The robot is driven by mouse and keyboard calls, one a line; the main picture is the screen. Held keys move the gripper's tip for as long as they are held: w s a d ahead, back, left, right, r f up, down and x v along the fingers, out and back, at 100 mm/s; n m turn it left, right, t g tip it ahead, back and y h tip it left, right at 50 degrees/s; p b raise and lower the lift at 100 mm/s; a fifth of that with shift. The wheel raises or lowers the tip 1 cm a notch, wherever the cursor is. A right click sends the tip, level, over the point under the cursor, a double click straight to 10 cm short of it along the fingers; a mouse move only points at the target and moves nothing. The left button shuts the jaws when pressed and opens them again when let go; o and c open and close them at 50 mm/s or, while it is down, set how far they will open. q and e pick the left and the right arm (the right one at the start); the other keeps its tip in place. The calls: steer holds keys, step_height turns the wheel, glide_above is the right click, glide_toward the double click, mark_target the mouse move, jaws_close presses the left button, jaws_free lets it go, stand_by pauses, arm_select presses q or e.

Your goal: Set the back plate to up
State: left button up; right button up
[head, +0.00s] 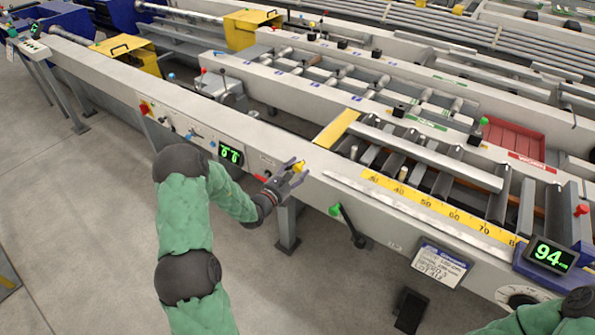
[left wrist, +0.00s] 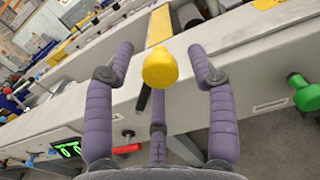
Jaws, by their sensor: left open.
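My left gripper (head: 297,172) is open at the front face of the runout table (head: 330,188). In the left wrist view a yellow knob (left wrist: 160,70) on a dark lever stands between the two spread fingers (left wrist: 161,52), with room on both sides. I cannot tell whether any finger touches it. The knob also shows at the fingertips in the head view (head: 298,166). A red-handled lever (left wrist: 127,149) is to the left below it, and a green-knobbed lever (left wrist: 303,92) to the right. I cannot tell which part is the back plate. My right gripper is out of view.
A green-lit display (head: 230,153) and small knobs are left of my gripper. A green-handled lever (head: 337,210) sticks out to the right. A yellow scale (head: 440,207) runs along the rollers to a display reading 94 (head: 550,255). The floor in front is mostly clear.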

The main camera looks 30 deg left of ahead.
arm_select(q)
steer(key=shift+w+d, duration=0.1)
steer(key=shift+w, duration=0.55)
jaws_close()
